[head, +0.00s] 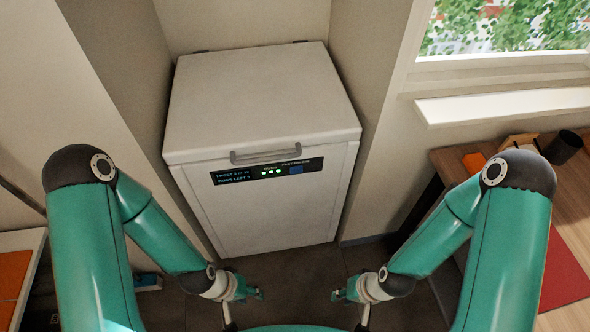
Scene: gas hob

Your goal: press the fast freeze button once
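A white chest freezer (262,105) stands in an alcove ahead of me with its lid shut. A black control panel (250,178) runs along its upper front, below the grey handle (266,155). The fast freeze button (296,169) is a small blue square at the panel's right end, under a small label. Green lights (271,172) and a text display (236,176) sit left of it. My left gripper (257,292) and my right gripper (338,294) are low in front of the freezer, apart from it and from each other. Their finger gaps are too small to make out.
A wooden table (572,190) with a red mat (565,268) and a dark cup (562,147) stands at the right, under a window sill (500,107). A surface with an orange panel (12,275) is at the left. Alcove walls flank the freezer. The floor before it is clear.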

